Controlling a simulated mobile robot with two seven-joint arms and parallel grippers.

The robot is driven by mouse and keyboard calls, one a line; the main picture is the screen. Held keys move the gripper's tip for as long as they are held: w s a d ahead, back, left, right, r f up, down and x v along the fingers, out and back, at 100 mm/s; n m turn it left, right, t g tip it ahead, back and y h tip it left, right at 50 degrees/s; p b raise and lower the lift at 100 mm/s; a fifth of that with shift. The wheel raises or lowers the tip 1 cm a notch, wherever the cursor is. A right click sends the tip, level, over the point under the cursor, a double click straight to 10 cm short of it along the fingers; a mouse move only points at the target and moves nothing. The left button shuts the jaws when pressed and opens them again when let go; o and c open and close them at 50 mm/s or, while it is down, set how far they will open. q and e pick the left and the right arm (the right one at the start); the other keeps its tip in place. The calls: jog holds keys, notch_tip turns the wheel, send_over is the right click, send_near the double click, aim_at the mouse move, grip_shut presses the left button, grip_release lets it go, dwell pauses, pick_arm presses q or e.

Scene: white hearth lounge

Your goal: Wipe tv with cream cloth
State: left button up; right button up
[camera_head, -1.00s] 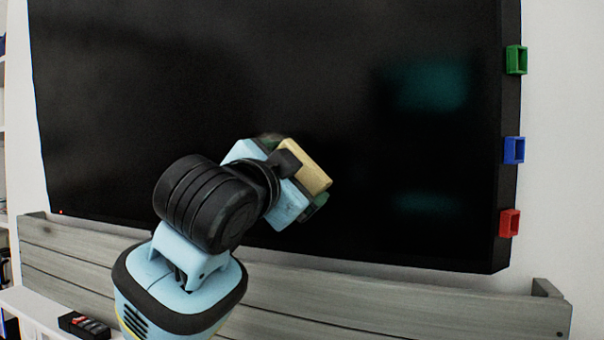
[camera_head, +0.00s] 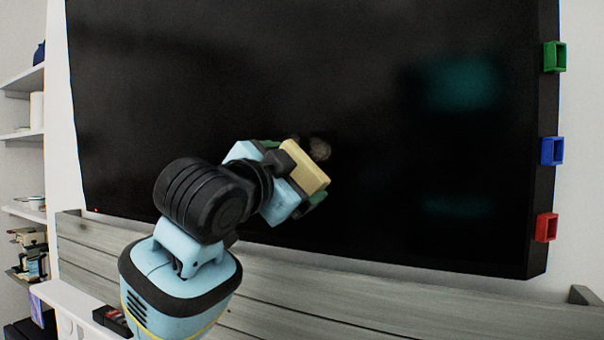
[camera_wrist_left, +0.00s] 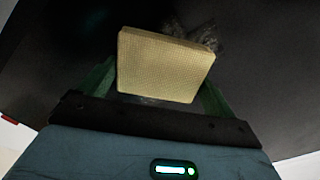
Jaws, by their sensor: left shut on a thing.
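The TV (camera_head: 400,120) is a large black screen on the wall, filling most of the head view. It also fills the background of the left wrist view (camera_wrist_left: 70,50). A greyish smudge (camera_head: 319,149) shows on the screen just beyond my gripper; in the left wrist view it lies behind the cloth's upper edge (camera_wrist_left: 198,36). My left gripper (camera_head: 298,178) is shut on the cream cloth (camera_head: 304,166), a block-like pad between green fingers in the left wrist view (camera_wrist_left: 165,65). The cloth is in front of the lower screen; I cannot tell if it touches. My right gripper is not in view.
Green (camera_head: 554,57), blue (camera_head: 552,151) and red (camera_head: 546,227) holders sit on the TV's right edge. A grey wooden panel (camera_head: 300,295) runs below the TV. White shelves (camera_head: 30,135) with items stand at the left.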

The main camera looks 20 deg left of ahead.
pick_arm(q)
jog(key=shift+w+a, duration=0.1)
jog(key=shift+a, duration=0.1)
jog(key=shift+a+f, duration=0.1)
jog(key=shift+a, duration=1.5)
jog(key=shift+a, duration=0.1)
jog(key=a+r, duration=0.2)
jog(key=a, duration=0.1)
jog(key=shift+w+r, duration=0.1)
jog(key=shift+r, duration=0.2)
jog(key=shift+s+d, duration=0.2)
jog(key=shift+d, duration=1.5)
